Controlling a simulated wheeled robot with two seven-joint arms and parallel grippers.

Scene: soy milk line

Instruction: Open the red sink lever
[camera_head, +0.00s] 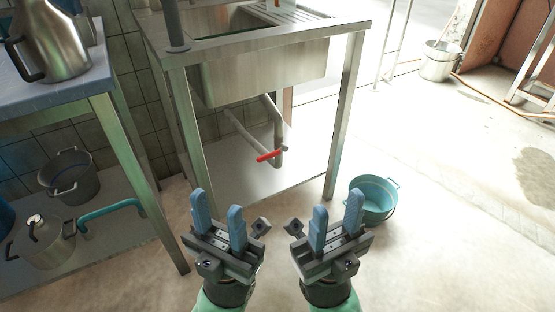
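The red sink lever (269,156) sits on the grey pipe (278,135) under the metal sink (265,75). The lever lies nearly level, slanting slightly up to the right. My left gripper (218,222) is open and empty in front of the sink's lower shelf, below and left of the lever in the picture. My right gripper (335,230) is open and empty, below and right of the lever. Both have blue fingers pointing up in the picture. Neither touches the lever, and nothing covers it.
Sink legs (345,120) flank the lever, with a lower shelf (245,180) beneath it. A teal bucket (374,197) stands on the floor by the right front leg. A blue-topped table (65,91) with metal pots is at left. The floor at right is mostly clear.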

